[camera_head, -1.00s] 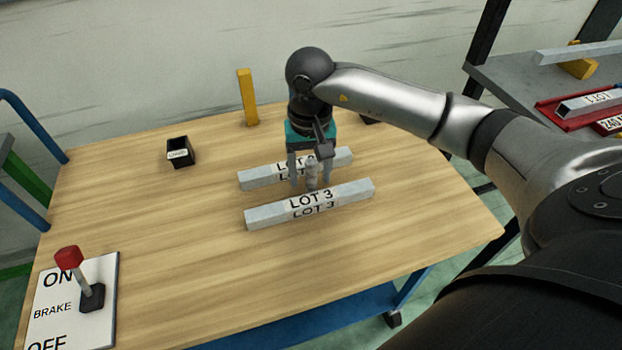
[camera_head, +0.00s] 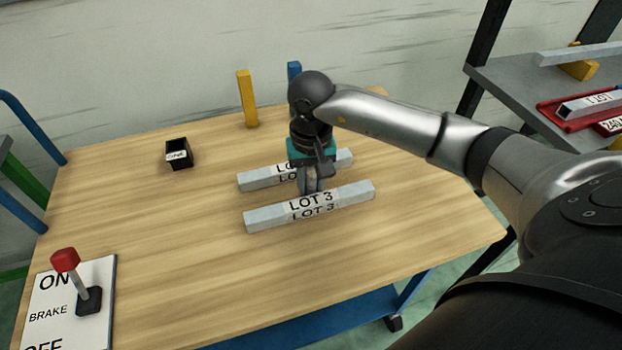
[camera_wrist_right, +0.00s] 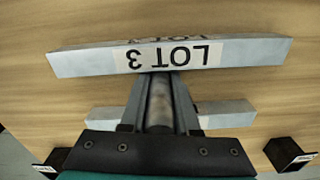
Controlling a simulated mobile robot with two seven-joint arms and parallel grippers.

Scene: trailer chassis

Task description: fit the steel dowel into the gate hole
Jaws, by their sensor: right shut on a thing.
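My right gripper (camera_head: 312,190) points down between two grey bars on the wooden table and is shut on the steel dowel. In the right wrist view the dowel (camera_wrist_right: 159,105) is a grey cylinder between the two fingers (camera_wrist_right: 158,80). In the head view the fingers hide most of it. The front bar (camera_head: 262,217), marked LOT 3, lies just in front of the fingers; it also shows in the wrist view (camera_wrist_right: 255,52). The rear bar (camera_head: 256,179) lies behind them and is partly covered. I cannot make out a gate hole. My left gripper is not in view.
A small black labelled box (camera_head: 179,153) stands at the back left. A yellow post (camera_head: 248,98) and a blue post (camera_head: 294,70) stand at the back edge. A brake lever (camera_head: 75,272) sits at the front left. The table's left middle is clear.

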